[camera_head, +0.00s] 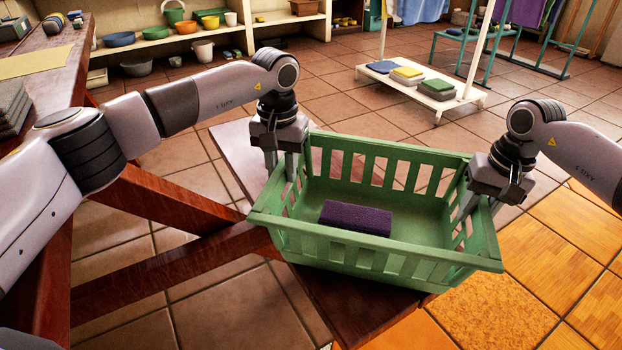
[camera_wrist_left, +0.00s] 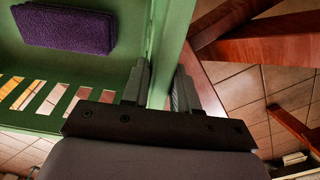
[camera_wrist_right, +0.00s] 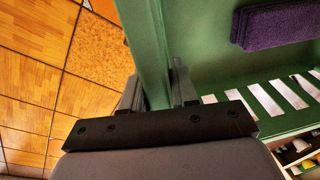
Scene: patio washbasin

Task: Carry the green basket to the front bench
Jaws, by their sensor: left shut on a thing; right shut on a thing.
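The green basket (camera_head: 350,262) is in the middle of the head view, over a dark red wooden bench (camera_head: 375,312). I cannot tell whether its base touches the bench. A folded purple cloth (camera_head: 356,217) lies inside on its floor; the cloth also shows in the left wrist view (camera_wrist_left: 65,27) and the right wrist view (camera_wrist_right: 275,24). My left gripper (camera_head: 281,170) is shut on the basket's left end wall, seen between its fingers in the left wrist view. My right gripper (camera_head: 474,208) is shut on the right end wall, likewise between its fingers in the right wrist view.
A wooden table (camera_head: 45,60) with crossed legs (camera_head: 170,265) stands at the left. A low white rack (camera_head: 425,95) with folded cloths is behind the basket. Shelves with bowls and pots (camera_head: 180,45) line the back. Tiled floor (camera_head: 330,100) between them is clear.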

